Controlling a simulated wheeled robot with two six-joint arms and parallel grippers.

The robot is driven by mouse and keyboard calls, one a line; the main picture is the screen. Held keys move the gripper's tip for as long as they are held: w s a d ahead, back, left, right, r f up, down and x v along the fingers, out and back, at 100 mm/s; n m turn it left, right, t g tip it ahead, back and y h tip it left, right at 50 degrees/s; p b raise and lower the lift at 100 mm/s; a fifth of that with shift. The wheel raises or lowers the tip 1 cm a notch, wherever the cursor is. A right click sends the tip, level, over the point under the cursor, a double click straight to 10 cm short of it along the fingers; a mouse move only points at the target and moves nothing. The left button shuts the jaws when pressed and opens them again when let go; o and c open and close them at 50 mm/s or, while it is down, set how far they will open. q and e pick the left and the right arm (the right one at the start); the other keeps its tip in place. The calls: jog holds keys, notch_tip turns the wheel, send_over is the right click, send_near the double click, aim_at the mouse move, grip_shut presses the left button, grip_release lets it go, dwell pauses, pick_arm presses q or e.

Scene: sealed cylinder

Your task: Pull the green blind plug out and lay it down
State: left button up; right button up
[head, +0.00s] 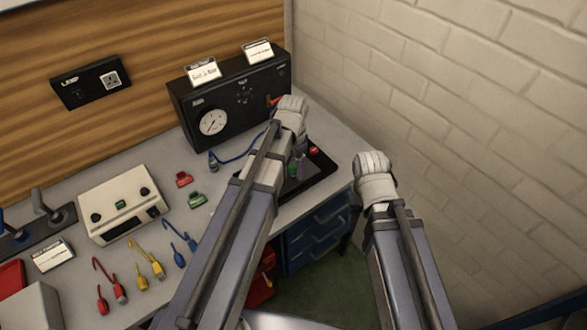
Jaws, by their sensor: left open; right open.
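A small green part (292,169), possibly the green blind plug, shows beside my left forearm above the black tray (322,183). My forearm hides most of it and whatever it sits in. My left gripper (291,104) is open in front of the black gauge box, above and behind the tray; its fingertips are hard to make out. My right gripper (372,164) is open and empty, to the right of the tray and near the bench's right edge. Neither gripper visibly holds anything.
The black gauge box (211,124) stands at the back with a blue hose (236,158) in front. Red (183,179) and green (197,200) connectors lie left of the tray. A cream box (123,205) and several coloured leads lie further left. A brick wall (470,100) is at right.

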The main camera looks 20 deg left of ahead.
aim_at(293, 165)
pick_arm(q)
grip_shut()
dwell(0.5)
dwell(0.8)
jog(key=shift+r, duration=0.15)
jog(key=shift+r+p, duration=2.9)
jog(key=shift+p, duration=0.15)
